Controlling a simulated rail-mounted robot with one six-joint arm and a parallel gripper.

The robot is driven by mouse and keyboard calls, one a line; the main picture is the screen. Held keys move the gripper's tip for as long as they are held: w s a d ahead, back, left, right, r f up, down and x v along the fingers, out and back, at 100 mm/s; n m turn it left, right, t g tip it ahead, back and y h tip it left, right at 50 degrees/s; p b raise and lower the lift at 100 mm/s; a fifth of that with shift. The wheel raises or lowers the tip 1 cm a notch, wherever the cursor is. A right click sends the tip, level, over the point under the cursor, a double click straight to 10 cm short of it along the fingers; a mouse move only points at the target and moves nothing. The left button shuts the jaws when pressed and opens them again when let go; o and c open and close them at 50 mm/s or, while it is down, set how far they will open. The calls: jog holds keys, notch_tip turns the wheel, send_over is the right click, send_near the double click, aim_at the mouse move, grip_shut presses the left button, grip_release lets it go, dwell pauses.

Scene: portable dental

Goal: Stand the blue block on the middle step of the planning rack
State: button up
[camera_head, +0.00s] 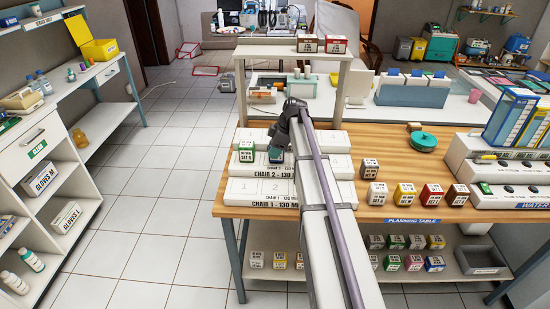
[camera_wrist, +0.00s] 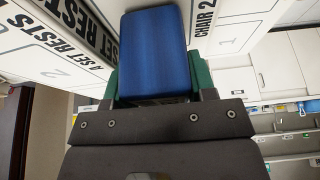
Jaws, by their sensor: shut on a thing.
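The blue block (camera_wrist: 155,52) fills the middle of the wrist view between my green finger pads. My gripper (camera_head: 277,146) is shut on it, and in the head view only a little of the block (camera_head: 275,156) shows below the jaws. The white planning rack (camera_head: 262,190) has stepped levels, with CHAIR 1 on the front step and CHAIR 2 on the one behind. The block is at the middle step (camera_head: 262,171), right of a green block (camera_head: 247,154). I cannot tell whether the blue block touches the step.
A white raised shelf (camera_head: 280,50) stands behind the rack.

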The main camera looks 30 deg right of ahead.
jog(key=shift+f+p, duration=0.2)
jog(key=shift+p, duration=0.1)
jog(key=shift+f, duration=0.2)
jog(key=o, duration=0.9)
jog(key=shift+o, duration=0.2)
jog(key=p+v, duration=1.1)
jog(key=v, duration=0.2)
jog(key=s+a+f+m+g+h, duration=0.1)
jog(key=s+a+m+h, duration=0.3)
jog(key=s+a+m, duration=0.8)
jog(key=s+a+g, duration=0.1)
jog(key=s+a, duration=1.2)
jog(key=shift+a+f, duration=0.2)
jog(key=shift+f, duration=0.2)
